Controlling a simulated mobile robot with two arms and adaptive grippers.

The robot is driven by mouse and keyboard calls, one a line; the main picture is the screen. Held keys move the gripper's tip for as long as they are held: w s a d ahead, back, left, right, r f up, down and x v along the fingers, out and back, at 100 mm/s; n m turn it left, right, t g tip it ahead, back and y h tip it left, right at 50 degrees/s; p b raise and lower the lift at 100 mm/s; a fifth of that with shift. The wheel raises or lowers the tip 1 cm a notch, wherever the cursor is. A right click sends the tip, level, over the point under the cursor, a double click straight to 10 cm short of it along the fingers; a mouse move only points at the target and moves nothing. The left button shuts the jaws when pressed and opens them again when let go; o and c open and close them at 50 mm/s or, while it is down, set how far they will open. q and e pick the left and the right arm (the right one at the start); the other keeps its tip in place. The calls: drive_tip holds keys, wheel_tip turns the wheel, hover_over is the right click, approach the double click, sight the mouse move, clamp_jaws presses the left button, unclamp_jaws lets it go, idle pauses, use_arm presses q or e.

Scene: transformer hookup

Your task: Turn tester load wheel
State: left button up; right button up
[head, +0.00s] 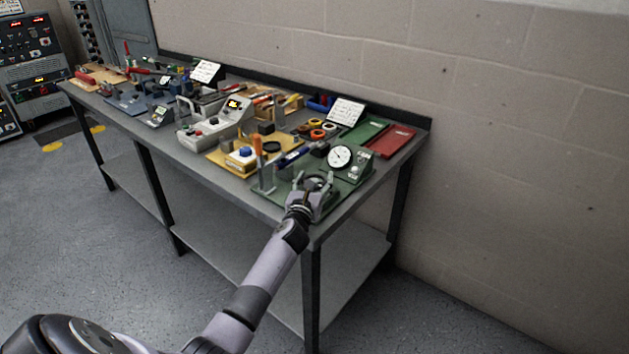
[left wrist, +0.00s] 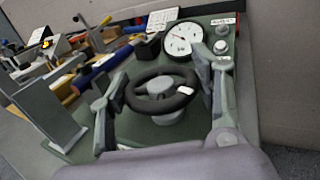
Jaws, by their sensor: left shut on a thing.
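The tester is a green unit at the front right corner of the bench, with a round white dial (head: 340,158) on its raised panel. The dial also shows in the left wrist view (left wrist: 183,38). The black load wheel (left wrist: 137,99) lies on the tester's green base (left wrist: 135,132), on a grey hub, with a white mark on its right side. My left gripper (head: 314,183) reaches over the bench's front edge. In the head view the gripper partly hides the wheel. My right gripper is out of view.
A grey upright plate (left wrist: 48,108) stands left of the wheel. Green (head: 364,131) and red (head: 392,141) trays lie behind the tester. A wall runs behind the bench; the floor in front is clear.

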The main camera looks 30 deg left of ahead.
use_arm(q)
drive_tip(key=shift+a+r+m+h+p, duration=0.1)
drive_tip(key=shift+r+m+h+p, duration=0.1)
drive_tip(key=shift+m+h+p, duration=0.55)
drive_tip(key=shift+m+t+h+p, duration=0.4)
drive_tip(key=shift+m+h+p, duration=0.15)
drive_tip(key=shift+h+p, duration=0.4)
drive_tip(key=shift+f+m+h, duration=0.15)
drive_tip(key=shift+m+h, duration=0.25)
drive_tip(key=shift+h, duration=0.5)
drive_tip(key=m+h, duration=0.1)
drive_tip(key=h+b, duration=0.1)
drive_tip(key=shift+f+m+h, duration=0.25)
drive_tip(key=shift+m+h, duration=0.15)
drive_tip(key=m+g+h+b, duration=0.1)
drive_tip(key=m+h+b, duration=0.2)
drive_tip(key=b, duration=0.3)
drive_tip(key=m+g+h+b, duration=0.2)
drive_tip(key=m+h+b, duration=0.1)
drive_tip(key=h+b, duration=0.3)
drive_tip(key=shift+f+g, duration=0.1)
drive_tip(key=shift+g, duration=0.2)
drive_tip(key=shift+r+m+g+h+b, duration=0.35)
drive_tip(key=shift+m+h+b, duration=0.25)
drive_tip(key=shift+b, duration=0.5)
drive_tip(key=o, duration=1.2)
